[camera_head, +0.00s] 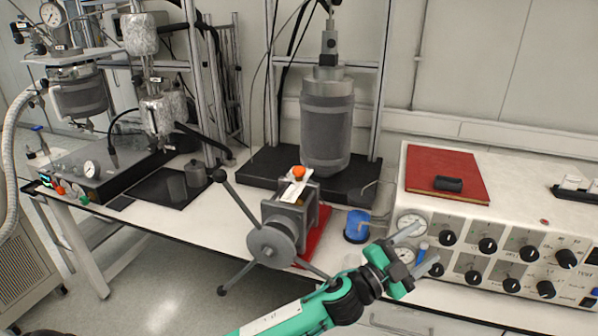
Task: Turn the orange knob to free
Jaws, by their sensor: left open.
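A small orange knob (298,172) sits on top of a grey metal vise-like device (287,218), which has a round hub and long black-tipped handles at its front. My left gripper (420,250) is at the lower right of this device, in front of the white control panel. It is open, with its two grey fingers spread and pointing right, well apart from the orange knob. A blue object (422,253) shows between the fingers; I cannot tell its depth. Smaller orange-red and green knobs (62,190) show on a dark box at the far left. My right gripper is out of view.
A white control panel (490,235) with many black knobs fills the right side, with a red book (445,175) on top. A blue container (356,226) stands between panel and device. A grey reactor (327,125) stands behind. The white bench top (200,220) is clear left of the device.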

